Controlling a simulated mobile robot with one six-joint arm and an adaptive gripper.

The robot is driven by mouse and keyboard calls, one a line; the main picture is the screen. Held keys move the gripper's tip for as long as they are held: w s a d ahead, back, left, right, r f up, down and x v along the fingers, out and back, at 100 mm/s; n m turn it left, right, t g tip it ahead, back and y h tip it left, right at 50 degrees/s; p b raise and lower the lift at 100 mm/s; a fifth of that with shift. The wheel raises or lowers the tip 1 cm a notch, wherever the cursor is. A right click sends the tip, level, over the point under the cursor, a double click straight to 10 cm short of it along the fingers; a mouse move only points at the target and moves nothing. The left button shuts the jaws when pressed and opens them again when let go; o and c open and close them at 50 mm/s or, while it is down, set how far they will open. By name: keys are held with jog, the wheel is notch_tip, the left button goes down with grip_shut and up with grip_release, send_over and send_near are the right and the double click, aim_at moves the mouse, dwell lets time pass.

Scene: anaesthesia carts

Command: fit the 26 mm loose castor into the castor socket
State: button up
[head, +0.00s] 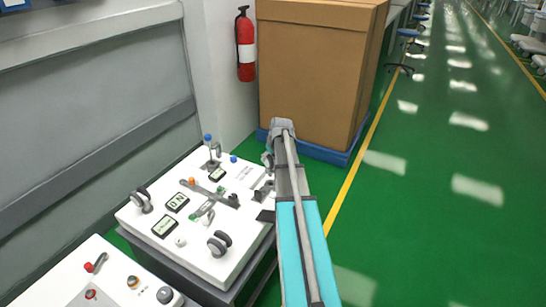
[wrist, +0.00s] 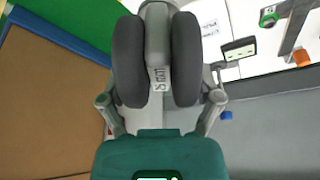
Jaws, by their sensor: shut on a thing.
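My gripper (wrist: 160,98) is shut on a castor (wrist: 128,62) with two dark wheels and a grey middle carrying small lettering, seen close up in the wrist view. A finger lies on each side of it. In the head view my arm hides most of the gripper at the right edge of the white cart top (head: 205,258). Two other twin-wheel castors stand on that top, one at the left (head: 142,200) and one at the front (head: 219,243). I cannot make out the castor socket for certain, nor the castors' sizes.
A second white top (head: 75,262) stands front left. A large cardboard box (head: 310,75) stands behind. Green floor is free at right.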

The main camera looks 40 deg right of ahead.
aim_at(271, 171)
jog(key=shift+s, duration=0.1)
jog(key=shift+f, duration=0.1)
jog(key=shift+s+f+b, duration=0.1)
jog(key=shift+f+b, duration=0.35)
jog(key=shift+b, duration=0.15)
jog(key=shift+f+b, duration=2.8)
jog(key=shift+f, duration=0.05)
jog(key=shift+f, duration=0.1)
jog(key=o, duration=0.9)
jog(key=shift+r, duration=0.2)
